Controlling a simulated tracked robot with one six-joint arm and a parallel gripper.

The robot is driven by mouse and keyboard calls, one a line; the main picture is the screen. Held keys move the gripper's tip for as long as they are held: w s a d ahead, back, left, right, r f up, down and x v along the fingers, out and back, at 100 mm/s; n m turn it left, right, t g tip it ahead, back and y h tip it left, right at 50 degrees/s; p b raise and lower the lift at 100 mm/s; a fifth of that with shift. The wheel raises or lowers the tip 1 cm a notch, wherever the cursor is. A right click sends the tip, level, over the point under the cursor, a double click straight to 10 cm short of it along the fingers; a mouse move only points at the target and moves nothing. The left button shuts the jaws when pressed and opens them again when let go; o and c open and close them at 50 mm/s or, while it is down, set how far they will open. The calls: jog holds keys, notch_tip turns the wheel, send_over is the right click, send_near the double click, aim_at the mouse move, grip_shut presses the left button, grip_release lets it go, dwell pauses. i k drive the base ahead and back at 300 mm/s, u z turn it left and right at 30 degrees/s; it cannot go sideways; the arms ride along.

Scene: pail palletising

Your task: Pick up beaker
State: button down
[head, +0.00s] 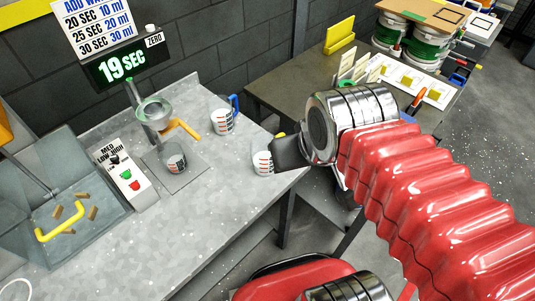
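My gripper (289,153) is a dark block at the end of the red ribbed arm, over the right end of the grey counter. A clear beaker (262,163) with red and black marks stands at its left tip, near the counter's edge. The gripper hides the beaker's right side, so I cannot tell whether the fingers hold it. A small yellow piece shows just above the gripper. A second beaker (221,122) with a blue handle stands further back. A third beaker (176,163) stands under a funnel (154,111) with an orange handle.
A green display (115,67) reads 19 SEC. A control panel (127,174) with LOW and HIGH labels lies left of the funnel stand. A sink-like tray (90,190) holds brown pieces. Pails (428,47) stand on the dark table behind. The counter's front middle is clear.

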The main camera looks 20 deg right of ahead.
aim_at(172, 155)
jog(key=u, duration=0.3)
jog(key=k, duration=0.75)
jog(key=u, duration=0.55)
jog(key=k, duration=0.6)
jog(key=u, duration=0.65)
jog(key=i, duration=1.45)
jog(key=u, duration=0.1)
